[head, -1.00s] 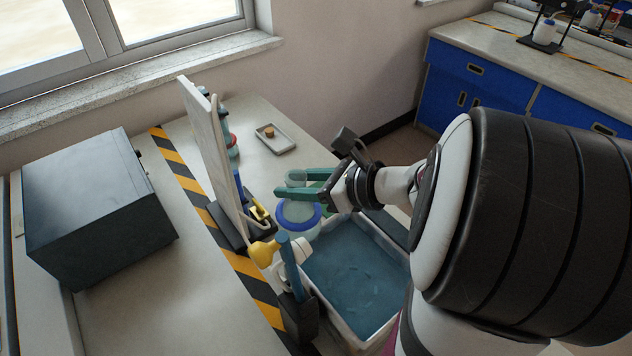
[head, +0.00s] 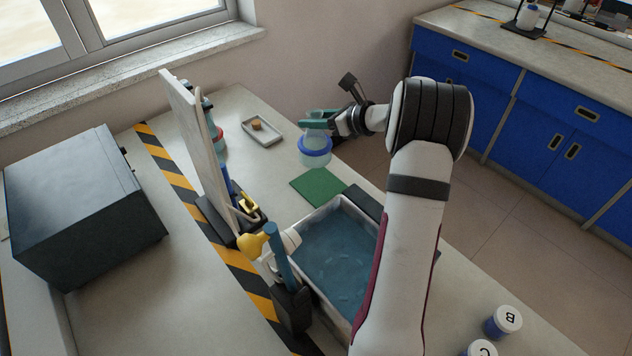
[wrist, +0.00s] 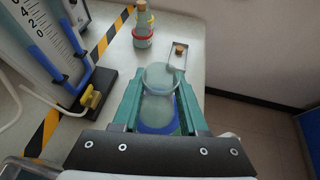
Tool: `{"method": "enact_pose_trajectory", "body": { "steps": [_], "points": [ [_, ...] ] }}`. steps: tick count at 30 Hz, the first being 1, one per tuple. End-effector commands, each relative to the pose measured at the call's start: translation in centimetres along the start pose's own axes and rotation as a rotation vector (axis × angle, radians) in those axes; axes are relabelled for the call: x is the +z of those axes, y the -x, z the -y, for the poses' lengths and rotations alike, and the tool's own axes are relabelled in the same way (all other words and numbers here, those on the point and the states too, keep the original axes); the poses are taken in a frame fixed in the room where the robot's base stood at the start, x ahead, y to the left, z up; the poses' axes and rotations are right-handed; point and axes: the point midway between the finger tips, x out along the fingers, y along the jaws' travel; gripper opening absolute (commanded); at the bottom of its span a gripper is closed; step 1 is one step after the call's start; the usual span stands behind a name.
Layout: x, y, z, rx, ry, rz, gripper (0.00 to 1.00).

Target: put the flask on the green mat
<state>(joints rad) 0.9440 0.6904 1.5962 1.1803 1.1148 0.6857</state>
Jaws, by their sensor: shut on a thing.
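In the wrist view the flask (wrist: 158,100) sits between the two green fingers of my gripper (wrist: 159,95). The green mat (head: 318,187) lies flat on the bench, in front of the flask in the head view and beyond the basin. The mat is bare.
A water basin (head: 340,250) stands on the near side of the mat. A tall white board (head: 190,130) stands to the left. A tray (head: 262,138) with a cork lies behind, by a corked bottle (wrist: 143,25). Jars (head: 503,321) stand at the front right.

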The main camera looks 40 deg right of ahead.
Motion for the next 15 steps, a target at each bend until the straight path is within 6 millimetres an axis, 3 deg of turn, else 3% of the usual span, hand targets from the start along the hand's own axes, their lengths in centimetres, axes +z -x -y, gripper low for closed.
{"method": "enact_pose_trajectory", "body": {
  "steps": [4,9,15],
  "points": [
    [-1.9,-0.6,1.5,-0.017,-0.012,0.000,0.00],
    [-5.6,-2.4,1.5,-0.018,-0.012,0.000,0.00],
    [-8.2,-3.6,1.5,-0.019,-0.012,0.000,0.00]
  ]
}}
